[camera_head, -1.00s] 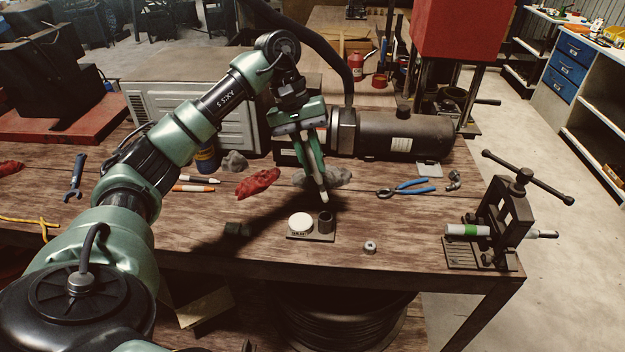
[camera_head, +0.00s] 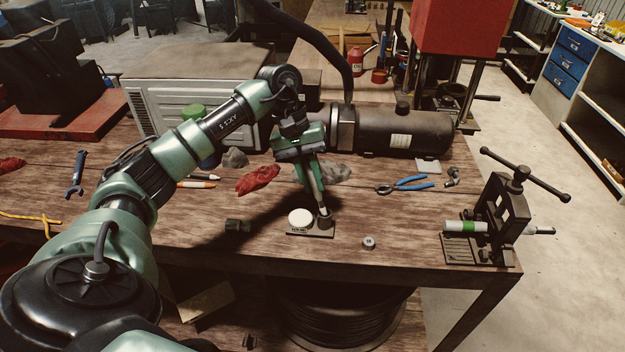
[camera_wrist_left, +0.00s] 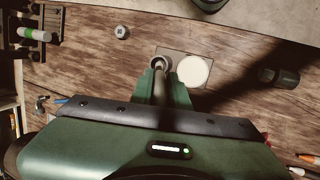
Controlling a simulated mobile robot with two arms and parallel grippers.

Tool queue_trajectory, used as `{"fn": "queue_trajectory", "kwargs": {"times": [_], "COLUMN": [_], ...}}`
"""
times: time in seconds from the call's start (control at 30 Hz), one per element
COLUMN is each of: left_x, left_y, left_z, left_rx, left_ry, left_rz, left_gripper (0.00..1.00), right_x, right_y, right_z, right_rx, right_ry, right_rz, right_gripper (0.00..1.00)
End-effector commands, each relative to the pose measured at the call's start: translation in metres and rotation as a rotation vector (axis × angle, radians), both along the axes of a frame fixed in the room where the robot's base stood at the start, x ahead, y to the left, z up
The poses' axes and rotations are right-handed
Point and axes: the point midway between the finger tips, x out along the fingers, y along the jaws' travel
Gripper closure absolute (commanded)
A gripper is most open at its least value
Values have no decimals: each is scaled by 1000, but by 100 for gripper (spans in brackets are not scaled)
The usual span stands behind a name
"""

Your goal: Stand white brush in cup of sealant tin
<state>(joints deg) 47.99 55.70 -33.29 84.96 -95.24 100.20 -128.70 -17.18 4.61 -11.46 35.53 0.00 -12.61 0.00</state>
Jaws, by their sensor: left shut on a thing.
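My left gripper (camera_head: 311,184) is shut on the white brush (camera_head: 322,208), which shows as a thin pale stick pointing down and slightly tilted. The brush's lower end is at the mouth of the small dark cup (camera_head: 325,222); I cannot tell how deep it reaches. The cup stands on a small plate beside the round white-topped sealant tin (camera_head: 300,217). In the left wrist view the brush (camera_wrist_left: 160,88) runs from between the fingers (camera_wrist_left: 166,86) to the cup (camera_wrist_left: 158,63), with the white tin top (camera_wrist_left: 193,71) beside it. My right gripper is out of view.
A red rag (camera_head: 257,179) and a grey rag (camera_head: 335,173) lie behind the plate. Blue-handled pliers (camera_head: 411,183), a small metal fitting (camera_head: 368,243) and a dark fitting (camera_head: 238,226) lie around it. A vise-like crimper (camera_head: 490,225) stands at the right edge.

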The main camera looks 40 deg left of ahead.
Motion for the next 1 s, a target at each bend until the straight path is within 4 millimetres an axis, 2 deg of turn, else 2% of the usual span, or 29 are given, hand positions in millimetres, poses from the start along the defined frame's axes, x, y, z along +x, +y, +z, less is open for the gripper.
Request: {"fn": "queue_trajectory", "kwargs": {"times": [0.37,0.4,0.47,0.8,1.0], "left_x": [0,0,0,0,0], "left_y": [0,0,0,0,0], "left_z": [-6,-6,-6,-5,12], "left_rx": [0,-1,-1,-1,-1], "left_ry": [-1,-1,-1,-1,-1], "left_rz": [0,0,0,0,0], "left_gripper": [100,78,62,62,62], "right_x": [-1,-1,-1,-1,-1], "right_y": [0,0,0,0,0], "right_z": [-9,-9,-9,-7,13], "right_rx": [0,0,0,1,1], "right_ry": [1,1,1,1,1], "right_rz": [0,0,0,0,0], "right_gripper": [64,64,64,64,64]}}
